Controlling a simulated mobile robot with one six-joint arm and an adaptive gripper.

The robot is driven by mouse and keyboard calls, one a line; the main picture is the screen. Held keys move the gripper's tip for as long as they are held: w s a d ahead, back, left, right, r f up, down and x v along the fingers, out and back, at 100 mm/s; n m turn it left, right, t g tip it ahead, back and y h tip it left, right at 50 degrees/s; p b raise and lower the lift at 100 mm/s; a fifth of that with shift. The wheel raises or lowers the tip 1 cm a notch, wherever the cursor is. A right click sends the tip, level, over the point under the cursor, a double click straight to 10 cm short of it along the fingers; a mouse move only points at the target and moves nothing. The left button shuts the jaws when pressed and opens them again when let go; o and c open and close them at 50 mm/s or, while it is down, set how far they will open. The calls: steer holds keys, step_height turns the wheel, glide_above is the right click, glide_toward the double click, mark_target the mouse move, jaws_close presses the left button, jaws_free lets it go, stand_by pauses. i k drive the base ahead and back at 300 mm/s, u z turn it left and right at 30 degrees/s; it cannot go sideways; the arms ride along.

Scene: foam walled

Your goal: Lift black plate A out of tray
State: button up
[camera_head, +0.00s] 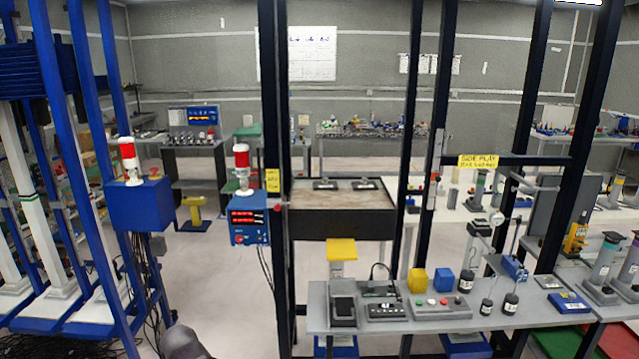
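Two small black plates lie on a brown-topped, dark-sided tray or table in the middle of the head view. One black plate (325,185) is on the left and the other black plate (365,185) is on the right, apart from each other. I cannot read which one is plate A. The tray (340,200) has a light brown inner surface and a dark front wall (340,224). My gripper is not visible; only a dark rounded shape, possibly part of my arm, shows at the bottom edge.
Black upright posts (274,150) stand in front of and beside the tray. A grey bench (420,318) with control boxes, a yellow cube (417,280) and a blue cube (443,280) is at the right front. A blue box with a red lamp (249,220) stands left. Floor is clear at left centre.

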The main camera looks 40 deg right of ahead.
mark_target(325, 185)
steer(key=i, duration=1.5)
steer(key=u, duration=1)
steer(key=k, duration=0.1)
steer(key=z, duration=2.5)
